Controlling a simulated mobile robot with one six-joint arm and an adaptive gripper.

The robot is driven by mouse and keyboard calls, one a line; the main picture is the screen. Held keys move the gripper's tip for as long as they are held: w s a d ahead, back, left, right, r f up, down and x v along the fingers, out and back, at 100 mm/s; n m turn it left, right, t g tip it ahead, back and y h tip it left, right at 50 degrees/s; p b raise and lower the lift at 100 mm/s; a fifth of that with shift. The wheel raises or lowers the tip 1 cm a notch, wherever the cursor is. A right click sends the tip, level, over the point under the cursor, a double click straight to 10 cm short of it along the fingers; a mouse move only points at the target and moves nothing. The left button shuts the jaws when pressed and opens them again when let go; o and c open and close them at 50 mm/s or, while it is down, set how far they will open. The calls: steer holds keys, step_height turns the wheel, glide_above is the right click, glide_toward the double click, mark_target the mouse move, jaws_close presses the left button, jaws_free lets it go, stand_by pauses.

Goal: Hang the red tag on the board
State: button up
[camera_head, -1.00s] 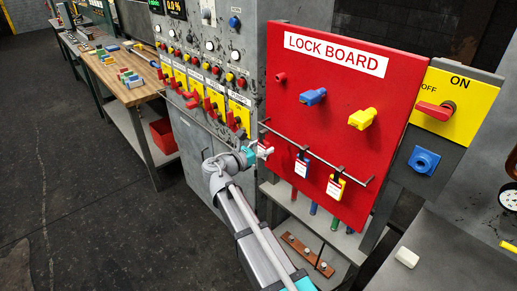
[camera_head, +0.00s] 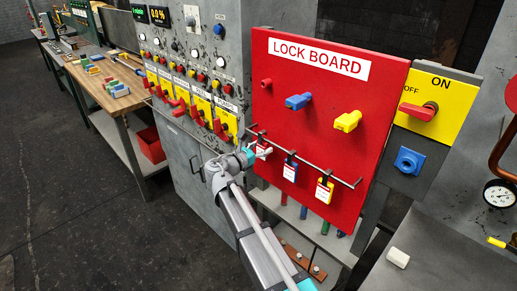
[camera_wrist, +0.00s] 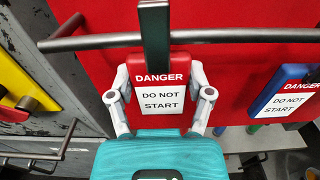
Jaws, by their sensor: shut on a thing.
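The red tag (camera_wrist: 172,77) reads "DANGER DO NOT START" and has a dark strap at its top. My gripper (camera_wrist: 160,88) is shut on its sides in the wrist view. The strap crosses in front of the metal rail (camera_wrist: 230,36); I cannot tell whether it hooks over it. In the head view my gripper (camera_head: 262,151) is at the left end of the rail, and the tag is mostly hidden. The red lock board (camera_head: 305,135) has a red peg (camera_head: 266,84), a blue peg (camera_head: 298,102) and a yellow peg (camera_head: 347,121).
A blue tag (camera_head: 290,172) and a yellow tag (camera_head: 325,190) hang on the rail to the right. A grey control cabinet (camera_head: 185,150) stands left of the board. A yellow switch panel (camera_head: 440,105) is at the right. A workbench (camera_head: 108,98) stands far left.

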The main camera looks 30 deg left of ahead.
steer(key=shift+f, duration=0.4)
steer(key=o, duration=1.1)
steer(key=shift+v, duration=6.05)
steer(key=shift+s, duration=0.1)
